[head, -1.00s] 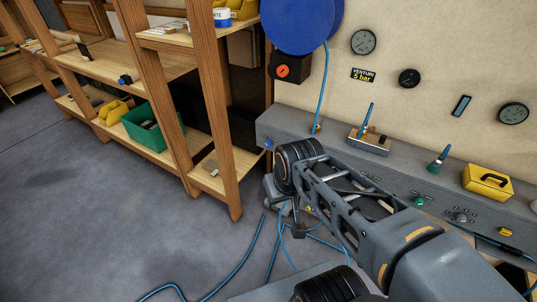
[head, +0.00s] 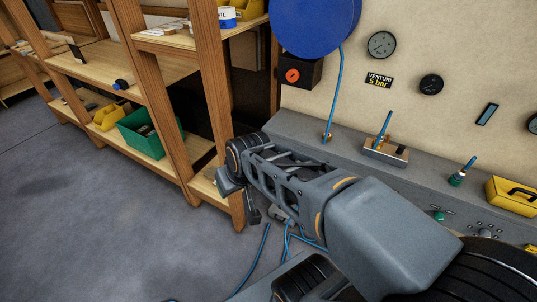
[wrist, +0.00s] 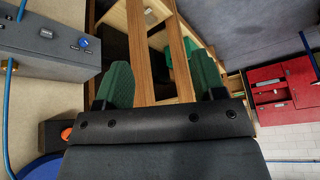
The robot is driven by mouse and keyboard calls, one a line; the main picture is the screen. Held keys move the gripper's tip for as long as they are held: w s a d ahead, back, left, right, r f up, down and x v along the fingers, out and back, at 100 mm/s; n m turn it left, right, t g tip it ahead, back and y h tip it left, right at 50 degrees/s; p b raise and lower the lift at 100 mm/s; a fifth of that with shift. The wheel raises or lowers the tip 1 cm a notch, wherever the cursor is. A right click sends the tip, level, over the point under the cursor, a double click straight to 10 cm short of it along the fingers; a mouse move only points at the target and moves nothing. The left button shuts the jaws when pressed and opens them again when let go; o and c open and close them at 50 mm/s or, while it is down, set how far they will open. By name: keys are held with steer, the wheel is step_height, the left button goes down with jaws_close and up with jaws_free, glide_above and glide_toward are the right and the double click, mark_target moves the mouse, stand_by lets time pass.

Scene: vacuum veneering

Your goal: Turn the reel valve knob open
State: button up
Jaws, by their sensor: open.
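The reel valve knob (head: 292,75) is a round orange-red knob on a dark box (head: 311,70), just below the blue reel (head: 312,22) on the back wall. The knob also shows in the wrist view (wrist: 66,133), at the lower left, partly cut by the gripper body. My gripper (wrist: 161,82) has two green-padded fingers spread apart with nothing held between them. Its fingers point past a wooden shelf post, with the knob off to their left side, apart from it. In the head view my arm reaches left below the knob; the fingertips cannot be made out.
A wooden shelf (head: 168,100) with a green bin (head: 150,132) stands left of the knob, close to my arm. A grey bench (head: 345,150) runs along the wall to the right. A blue hose (head: 335,95) hangs from the reel. Open floor lies at left.

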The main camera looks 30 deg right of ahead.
steer(key=w+d+f+m+t+h+b, duration=0.1)
steer(key=w+d+f+m+t+b, duration=0.15)
steer(key=w+f+b, duration=0.65)
steer(key=w+d+f+m+t+h+b, duration=0.15)
steer(key=w+f+t, duration=0.25)
steer(key=w, duration=0.8)
steer(key=w+d+f+m+g+h+b, duration=0.3)
steer(key=d+f+m+h+b, duration=0.3)
steer(key=d+f+h+b, duration=0.8)
steer(key=w+d+f, duration=0.2)
steer(key=w+d, duration=0.1)
steer(key=d, duration=0.3)
steer(key=w+d+f, duration=0.3)
steer(key=d, duration=0.4)
steer(key=shift+w+d, duration=0.3)
steer(key=shift+c, duration=0.3)
steer(key=c, duration=0.9)
steer(key=shift+o, duration=0.2)
